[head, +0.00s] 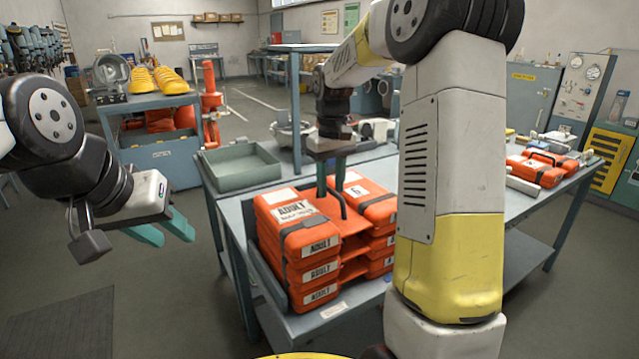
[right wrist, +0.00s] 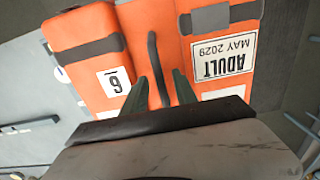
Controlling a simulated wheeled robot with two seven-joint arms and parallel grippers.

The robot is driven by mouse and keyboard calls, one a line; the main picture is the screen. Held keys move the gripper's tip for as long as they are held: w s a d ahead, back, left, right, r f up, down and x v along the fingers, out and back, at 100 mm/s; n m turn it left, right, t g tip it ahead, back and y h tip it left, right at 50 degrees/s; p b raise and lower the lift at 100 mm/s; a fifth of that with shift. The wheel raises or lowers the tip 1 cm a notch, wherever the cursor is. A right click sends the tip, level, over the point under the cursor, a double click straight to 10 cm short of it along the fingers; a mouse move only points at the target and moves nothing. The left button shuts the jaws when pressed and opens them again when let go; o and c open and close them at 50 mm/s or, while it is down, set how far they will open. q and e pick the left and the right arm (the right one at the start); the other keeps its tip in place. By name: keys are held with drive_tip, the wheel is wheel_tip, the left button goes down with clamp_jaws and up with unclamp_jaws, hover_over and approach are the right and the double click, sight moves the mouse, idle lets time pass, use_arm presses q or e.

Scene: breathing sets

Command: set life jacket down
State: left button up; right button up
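An orange life jacket (head: 305,236) with "ADULT" labels and dark straps lies flat on top of a stack of similar jackets on the blue-grey table. It also fills much of the right wrist view (right wrist: 222,45). My right gripper (head: 331,178) points down over its middle. Its two teal fingers are apart, one on each side of the black handle strap (right wrist: 155,62), with gaps showing beside the strap. My left gripper (head: 168,232) is open and empty, in the air left of the table. My right arm hides part of the table behind it.
An empty grey-green tray (head: 240,180) sits at the table's back left. More orange jackets (head: 541,168) lie on the table's right part. A cart (head: 160,151) with yellow items stands behind left. A red post-like object (head: 210,92) stands near it.

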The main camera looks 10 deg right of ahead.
drive_tip(key=shift+r, duration=0.1)
wheel_tip(320, 180, up, 12)
drive_tip(key=s+r+t, duration=0.2)
drive_tip(key=s+r, duration=0.1)
drive_tip(key=s, duration=0.4)
drive_tip(key=s+a+f+m+t+y, duration=0.1)
drive_tip(key=s+f, duration=0.3)
drive_tip(key=s, duration=0.4)
drive_tip(key=s+a+f+m+t+y, duration=0.1)
drive_tip(key=s+f+m+t, duration=0.1)
drive_tip(key=s, duration=0.7)
wheel_tip(320, 180, down, 2)
drive_tip(key=shift+s+f+t, duration=0.1)
drive_tip(key=shift+s+t, duration=0.05)
drive_tip(key=shift+t, duration=0.45)
drive_tip(key=shift+s+a, duration=0.1)
